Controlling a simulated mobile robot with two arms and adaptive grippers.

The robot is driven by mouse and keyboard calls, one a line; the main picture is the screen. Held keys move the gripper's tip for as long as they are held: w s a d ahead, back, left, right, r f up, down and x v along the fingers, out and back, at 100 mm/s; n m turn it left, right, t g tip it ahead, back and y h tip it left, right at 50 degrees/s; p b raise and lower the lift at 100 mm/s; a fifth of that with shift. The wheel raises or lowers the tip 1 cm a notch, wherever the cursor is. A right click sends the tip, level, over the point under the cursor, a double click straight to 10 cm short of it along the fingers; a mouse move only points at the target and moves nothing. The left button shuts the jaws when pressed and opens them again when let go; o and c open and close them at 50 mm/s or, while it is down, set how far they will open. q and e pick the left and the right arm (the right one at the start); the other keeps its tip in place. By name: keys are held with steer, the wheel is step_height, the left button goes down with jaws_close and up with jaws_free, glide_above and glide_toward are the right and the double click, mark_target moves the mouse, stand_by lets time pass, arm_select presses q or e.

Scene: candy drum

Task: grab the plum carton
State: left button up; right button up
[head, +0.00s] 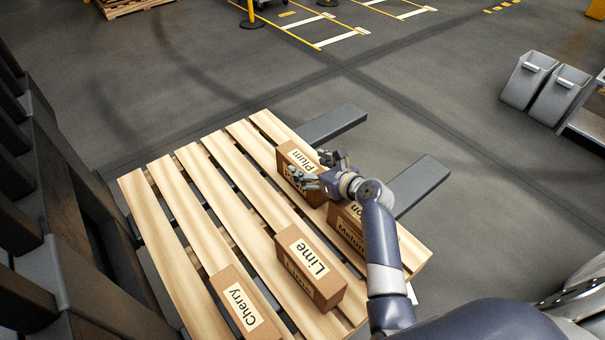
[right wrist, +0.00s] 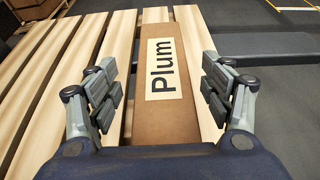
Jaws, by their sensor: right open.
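The plum carton (head: 290,161) is a brown box with a cream "Plum" label, lying near the far right edge of a wooden pallet (head: 185,240). My right gripper (head: 312,168) is at its near right side in the head view and covers part of it. In the right wrist view the plum carton (right wrist: 165,85) lies between the two spread fingers of my right gripper (right wrist: 163,88), with a gap on either side. The right gripper is open and empty. My left gripper is not in view.
A melon carton (head: 345,228) stands close beside my right arm, partly hidden by it. The lime carton (head: 310,265) and cherry carton (head: 242,305) lie nearer on the pallet. Grey bins (head: 545,85) stand at the far right. The pallet's left part is clear.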

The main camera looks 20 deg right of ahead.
mark_target(305, 163)
steer(key=shift+x, duration=1.9)
steer(key=shift+d+f, duration=0.1)
steer(key=shift+d, duration=0.05)
steer(key=c, duration=1.7)
jaws_close()
